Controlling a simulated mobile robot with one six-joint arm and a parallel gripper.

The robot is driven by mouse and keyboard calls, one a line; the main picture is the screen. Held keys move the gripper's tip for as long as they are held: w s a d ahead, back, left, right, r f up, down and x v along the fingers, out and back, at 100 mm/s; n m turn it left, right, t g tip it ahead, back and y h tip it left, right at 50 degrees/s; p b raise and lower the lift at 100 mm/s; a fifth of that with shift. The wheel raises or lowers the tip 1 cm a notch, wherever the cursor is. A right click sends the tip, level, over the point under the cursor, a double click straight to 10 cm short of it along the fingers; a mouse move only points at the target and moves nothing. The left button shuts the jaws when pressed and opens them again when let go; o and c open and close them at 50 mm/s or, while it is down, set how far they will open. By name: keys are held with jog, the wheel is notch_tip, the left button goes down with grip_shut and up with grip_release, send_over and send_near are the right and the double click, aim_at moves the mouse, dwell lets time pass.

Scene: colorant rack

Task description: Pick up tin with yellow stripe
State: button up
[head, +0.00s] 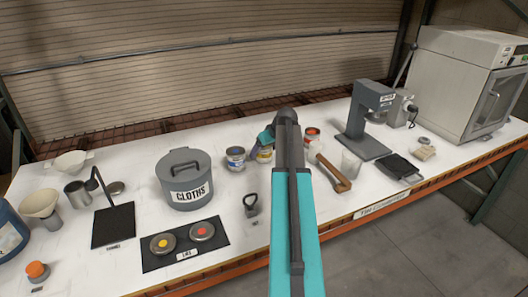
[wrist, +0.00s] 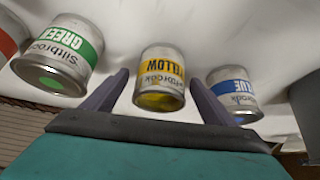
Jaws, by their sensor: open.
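The tin with the yellow stripe (wrist: 160,82) is upside down in the wrist view, its yellow band lettered YELLOW. It appears between the two fingers of my gripper (wrist: 158,77), which is open. Bare gaps show on both sides of the tin, and I cannot tell how far ahead of the fingertips it is. In the head view the yellow tin (head: 264,154) is partly hidden by my gripper and arm. The green tin (wrist: 62,55) is left of it and the blue tin (wrist: 234,93) right of it in the wrist view.
In the head view the blue tin (head: 235,158) and red tin (head: 312,136) flank the yellow one. A grey CLOTHS bin (head: 185,172) stands to the left. A wooden-handled tool (head: 335,175), clear beaker (head: 350,165) and grey stand (head: 362,125) are to the right.

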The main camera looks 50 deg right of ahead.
jog(key=shift+w+f, duration=0.2)
jog(key=shift+f, duration=0.15)
dwell(0.3)
jog(key=c, duration=1.3)
jog(key=shift+d+r, duration=0.1)
jog(key=shift+r, duration=0.25)
jog(key=shift+r+b, duration=0.8)
jog(key=shift+r, duration=0.55)
jog(key=shift+s+a+r+b, duration=0.25)
jog(key=shift+s+a+b, duration=0.45)
jog(key=shift+s, duration=1.8)
jog(key=shift+s+a+r+b, duration=0.3)
jog(key=shift+s+a+b, duration=0.35)
jog(key=shift+s, duration=1.9)
jog(key=shift+s+a+r+b, duration=0.25)
jog(key=shift+s+a+b, duration=0.45)
jog(key=shift+s, duration=1.8)
jog(key=shift+s, duration=0.2)
